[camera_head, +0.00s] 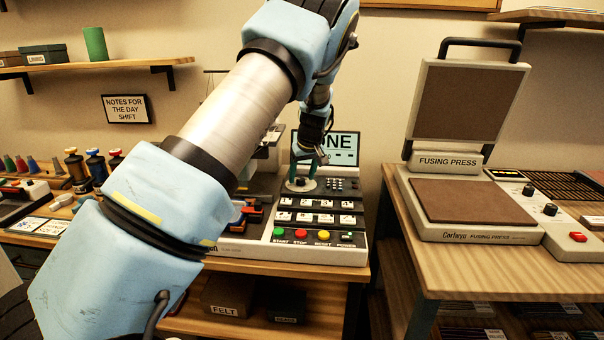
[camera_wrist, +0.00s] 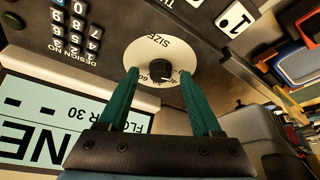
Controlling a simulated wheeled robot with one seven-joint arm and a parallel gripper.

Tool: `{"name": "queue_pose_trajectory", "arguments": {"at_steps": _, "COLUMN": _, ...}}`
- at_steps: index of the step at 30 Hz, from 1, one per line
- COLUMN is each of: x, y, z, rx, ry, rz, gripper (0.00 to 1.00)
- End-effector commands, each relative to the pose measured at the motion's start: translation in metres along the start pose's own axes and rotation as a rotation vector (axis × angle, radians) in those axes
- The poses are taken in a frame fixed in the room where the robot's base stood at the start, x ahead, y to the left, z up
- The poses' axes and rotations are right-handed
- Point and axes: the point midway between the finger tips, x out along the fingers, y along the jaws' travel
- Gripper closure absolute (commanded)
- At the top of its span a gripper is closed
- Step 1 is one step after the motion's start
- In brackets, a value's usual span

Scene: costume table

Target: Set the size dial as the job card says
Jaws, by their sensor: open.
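The size dial (camera_wrist: 159,71) is a black knob on a round white plate marked SIZE, on the embroidery machine's sloped control panel. In the wrist view the plate appears upside down; its small numbers are partly hidden and hard to read. The white plate also shows in the head view (camera_head: 300,185). My gripper (camera_wrist: 158,76) has two green fingers, apart, one on each side of the knob; I cannot tell whether they touch it. The display (camera_wrist: 60,125) shows large letters ending in NE and a smaller line ending in 30. I cannot identify a job card.
Below the dial are several white picture keys (camera_head: 318,204) and START, STOP, RESET and POWER controls. A number keypad (camera_wrist: 75,30) sits beside the dial. A fusing press (camera_head: 470,200) stands open on the right table. A DAY SHIFT notes sign (camera_head: 126,108) hangs at left.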

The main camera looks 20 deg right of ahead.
Motion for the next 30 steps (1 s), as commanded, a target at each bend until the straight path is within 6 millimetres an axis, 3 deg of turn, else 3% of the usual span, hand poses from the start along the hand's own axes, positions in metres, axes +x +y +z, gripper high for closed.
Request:
{"name": "queue_pose_trajectory", "arguments": {"at_steps": 11, "x": 0.0054, "y": 0.0002, "z": 0.0001, "rx": 0.000, "ry": 0.000, "rz": 0.001, "gripper": 0.35}}
{"name": "queue_pose_trajectory", "arguments": {"at_steps": 27, "x": 0.0051, "y": 0.0002, "z": 0.0001, "rx": 0.000, "ry": 0.000, "rz": 0.001, "gripper": 0.96}}
{"name": "queue_pose_trajectory", "arguments": {"at_steps": 30, "x": 0.0050, "y": 0.0002, "z": 0.0001, "rx": 0.000, "ry": 0.000, "rz": 0.001, "gripper": 1.00}}
